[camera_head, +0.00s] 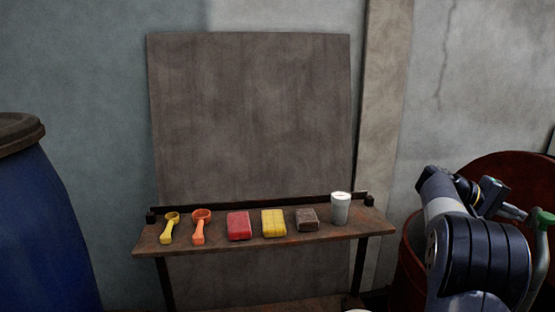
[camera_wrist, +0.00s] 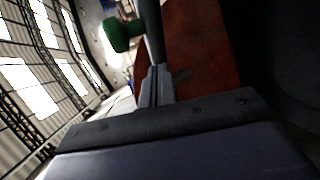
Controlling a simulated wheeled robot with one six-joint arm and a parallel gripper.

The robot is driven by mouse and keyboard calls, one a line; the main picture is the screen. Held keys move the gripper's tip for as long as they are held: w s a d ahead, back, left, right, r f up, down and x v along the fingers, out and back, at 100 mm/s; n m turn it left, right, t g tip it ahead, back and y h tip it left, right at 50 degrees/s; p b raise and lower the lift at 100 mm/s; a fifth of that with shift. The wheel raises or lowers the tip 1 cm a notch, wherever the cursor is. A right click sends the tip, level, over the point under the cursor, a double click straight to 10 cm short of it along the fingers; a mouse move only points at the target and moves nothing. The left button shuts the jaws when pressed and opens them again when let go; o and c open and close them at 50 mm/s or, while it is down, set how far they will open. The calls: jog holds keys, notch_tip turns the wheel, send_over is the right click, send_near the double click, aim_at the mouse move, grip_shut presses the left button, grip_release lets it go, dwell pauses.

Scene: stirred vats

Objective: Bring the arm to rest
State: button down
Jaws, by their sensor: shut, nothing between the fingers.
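My arm reaches in from the lower right of the head view. My gripper (camera_head: 522,214) is at its end, close to a green-knobbed metal handle (camera_head: 542,218) at the right edge. In the wrist view my gripper (camera_wrist: 157,72) has its two fingers together with nothing between them. The green knob (camera_wrist: 122,34) and a grey bar show just beyond the fingertips. I cannot tell whether the fingers touch the handle. A rusty red vat (camera_head: 500,170) stands behind my arm, which hides much of it.
A narrow shelf (camera_head: 190,245) carries a yellow scoop (camera_head: 168,228), an orange scoop (camera_head: 200,226), red (camera_head: 239,225), yellow (camera_head: 274,223) and brown blocks (camera_head: 307,219), and a pale cup (camera_head: 340,209). A blue barrel (camera_head: 45,230) stands left. A brown board (camera_head: 250,115) leans behind.

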jog(key=b+v, duration=0.2)
jog(key=v, duration=0.7)
jog(key=p+x, duration=0.3)
jog(key=x, duration=0.8)
jog(key=shift+s+d+r, duration=0.1)
jog(key=shift+s+d, duration=0.05)
jog(key=s+a+r+n+t+b, duration=0.1)
jog(key=a+n+t+b, duration=0.5)
jog(key=a, duration=1.6)
jog(key=shift+s+r+n+t, duration=0.2)
jog(key=shift+s+n+t, duration=0.3)
jog(key=shift+t, duration=1)
jog(key=shift+w+a, duration=0.1)
